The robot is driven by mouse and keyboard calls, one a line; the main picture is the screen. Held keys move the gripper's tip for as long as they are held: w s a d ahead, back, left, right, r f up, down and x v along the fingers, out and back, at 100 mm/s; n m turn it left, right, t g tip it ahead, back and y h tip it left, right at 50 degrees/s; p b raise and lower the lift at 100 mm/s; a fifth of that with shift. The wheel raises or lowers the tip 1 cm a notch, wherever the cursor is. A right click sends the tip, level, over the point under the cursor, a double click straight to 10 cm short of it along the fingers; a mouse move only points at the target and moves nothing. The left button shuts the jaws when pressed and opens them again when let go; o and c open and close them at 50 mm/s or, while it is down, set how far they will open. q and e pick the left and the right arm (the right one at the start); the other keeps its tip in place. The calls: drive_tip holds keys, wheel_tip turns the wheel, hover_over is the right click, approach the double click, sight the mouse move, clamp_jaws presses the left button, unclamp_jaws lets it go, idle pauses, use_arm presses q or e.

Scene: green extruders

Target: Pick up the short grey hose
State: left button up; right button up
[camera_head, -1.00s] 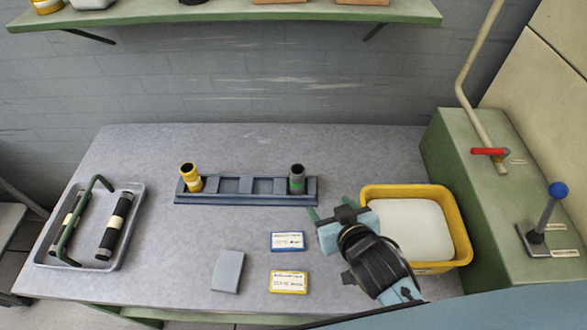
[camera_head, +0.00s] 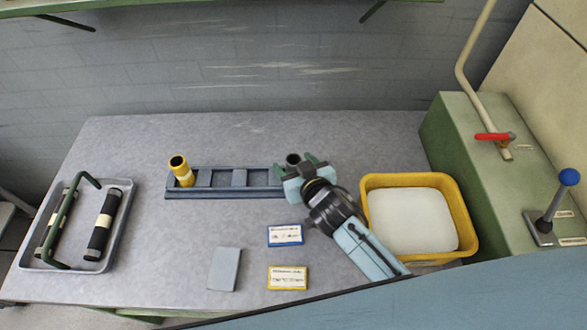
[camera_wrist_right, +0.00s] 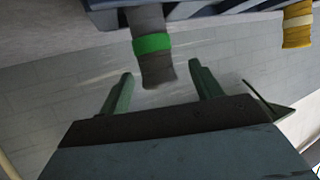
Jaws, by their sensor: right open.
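The short grey hose (camera_head: 293,159) stands upright at the right end of the blue-grey rack (camera_head: 225,194). Only its dark open top shows in the head view, as my right gripper covers the rest. In the right wrist view the grey hose (camera_wrist_right: 153,64) has a green band and shows between and beyond the fingertips. My right gripper (camera_head: 298,164) is open, with its green fingers near the hose's top. The right wrist view shows the same gripper (camera_wrist_right: 164,80) with nothing held between its fingers. My left gripper is not in view.
A yellow short hose (camera_head: 182,171) stands at the rack's left end; it also shows in the wrist view (camera_wrist_right: 297,25). A metal tray (camera_head: 98,265) with black rolls is at left. A yellow bin (camera_head: 468,225) stands right of my arm. Cards and a grey block lie in front.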

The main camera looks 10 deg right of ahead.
sight(291, 159)
drive_tip(key=shift+x, duration=1.75)
drive_tip(key=shift+d, duration=0.1)
drive_tip(key=c, duration=1.2)
